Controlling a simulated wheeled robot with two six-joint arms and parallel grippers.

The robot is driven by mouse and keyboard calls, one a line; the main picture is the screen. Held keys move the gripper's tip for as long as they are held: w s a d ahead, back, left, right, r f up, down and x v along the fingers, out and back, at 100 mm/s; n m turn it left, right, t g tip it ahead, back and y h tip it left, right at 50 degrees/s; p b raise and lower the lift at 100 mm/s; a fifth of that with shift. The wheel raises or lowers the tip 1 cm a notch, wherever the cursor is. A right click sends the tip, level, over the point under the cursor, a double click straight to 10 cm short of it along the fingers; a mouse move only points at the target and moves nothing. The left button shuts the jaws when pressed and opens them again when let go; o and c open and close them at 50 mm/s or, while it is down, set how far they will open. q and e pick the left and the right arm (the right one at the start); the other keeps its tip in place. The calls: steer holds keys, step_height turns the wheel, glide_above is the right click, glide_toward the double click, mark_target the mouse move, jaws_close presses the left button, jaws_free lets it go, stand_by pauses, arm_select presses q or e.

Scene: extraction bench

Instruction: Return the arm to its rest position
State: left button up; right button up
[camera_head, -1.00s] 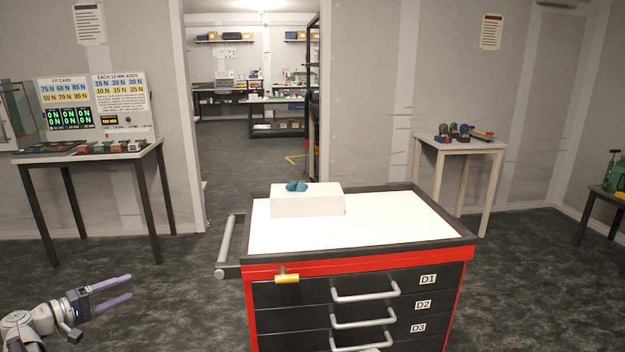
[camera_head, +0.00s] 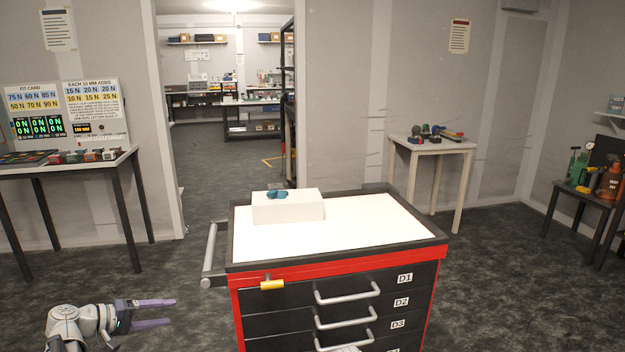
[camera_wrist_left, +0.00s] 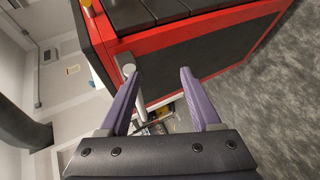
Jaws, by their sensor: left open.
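My left gripper (camera_head: 155,312) is at the lower left in the head view, with purple fingers spread apart and nothing between them. It is in free air to the left of the red and black drawer cart (camera_head: 335,268), apart from it. In the left wrist view the open fingers (camera_wrist_left: 165,100) point toward the cart's side (camera_wrist_left: 190,62), with the cart's grey push handle (camera_wrist_left: 130,75) seen close by the left finger. My right gripper does not clearly show.
The cart has a white top (camera_head: 370,228) bearing a white block (camera_head: 288,207) with a teal object (camera_head: 276,195). A table with coloured items (camera_head: 70,165) stands left, a smaller table (camera_head: 435,146) right. Dark floor is open left of the cart.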

arm_select(q)
steer(key=s+d+f+m+g+y+p, duration=0.1)
steer(key=s+d+m+g+p, duration=0.25)
steer(key=d, duration=0.85)
steer(key=s+d+m+g+y+p, duration=0.15)
steer(key=d+g+p, duration=0.25)
steer(key=d, duration=0.9)
steer(key=s+d+r+m+g+y+p, duration=0.1)
steer(key=s+d+r+m+y+p, duration=0.1)
steer(key=s, duration=0.5)
steer(key=s+d+r+m+g+y+p, duration=0.1)
steer(key=s+d+m+y+p, duration=0.3)
steer(key=d, duration=0.5)
steer(key=s+r+y+p, duration=0.1)
steer(key=s+y, duration=0.1)
steer(key=s, duration=0.1)
steer(key=shift+d, duration=0.25)
steer(key=shift+s+a, duration=0.1)
